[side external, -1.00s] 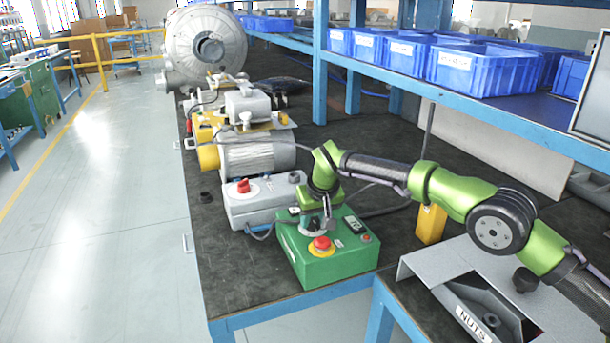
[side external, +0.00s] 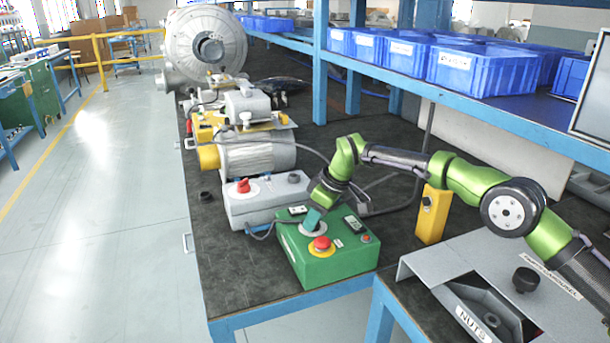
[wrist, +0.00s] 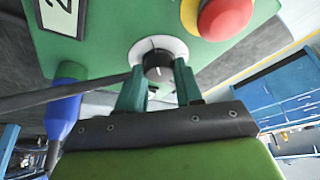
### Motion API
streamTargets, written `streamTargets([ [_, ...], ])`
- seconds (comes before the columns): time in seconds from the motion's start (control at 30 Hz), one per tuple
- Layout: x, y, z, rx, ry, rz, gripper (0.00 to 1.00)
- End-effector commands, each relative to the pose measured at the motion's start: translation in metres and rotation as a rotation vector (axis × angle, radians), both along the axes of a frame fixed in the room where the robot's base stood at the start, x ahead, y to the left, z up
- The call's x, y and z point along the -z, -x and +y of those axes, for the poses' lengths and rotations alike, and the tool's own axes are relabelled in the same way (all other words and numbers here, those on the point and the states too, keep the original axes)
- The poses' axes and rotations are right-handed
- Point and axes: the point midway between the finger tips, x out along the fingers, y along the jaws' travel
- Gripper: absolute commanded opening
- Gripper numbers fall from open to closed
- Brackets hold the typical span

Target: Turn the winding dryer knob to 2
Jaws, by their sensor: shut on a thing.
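The green control box (side external: 335,262) stands at the near end of the bench. Its dryer knob (wrist: 157,66) is small and dark, with a light pointer line, on a white round dial (wrist: 172,46). In the wrist view the pointer line runs roughly toward the top of the picture. My gripper (wrist: 158,77) has a dark green finger on each side of the knob and is shut on it. In the side view my gripper (side external: 312,222) leans down from the upper right and largely hides the knob.
A red mushroom button (side external: 321,243) on a yellow base sits close to the dial. A grey box with a red knob (side external: 243,185) stands behind. A yellow post (side external: 432,215) stands right. A blue connector (wrist: 64,108) and dark cable are near my fingers.

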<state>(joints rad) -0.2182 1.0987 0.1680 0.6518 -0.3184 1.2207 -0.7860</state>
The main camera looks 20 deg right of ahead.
Motion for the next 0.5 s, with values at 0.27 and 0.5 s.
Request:
streamTargets([
  [0.27, -0.0004, 0.0, 0.0001, -0.067, -0.001, 0.001, 0.05],
  [0.5, -0.0004, 0.0002, 0.0002, -0.077, -0.001, 0.002, 0.05],
])
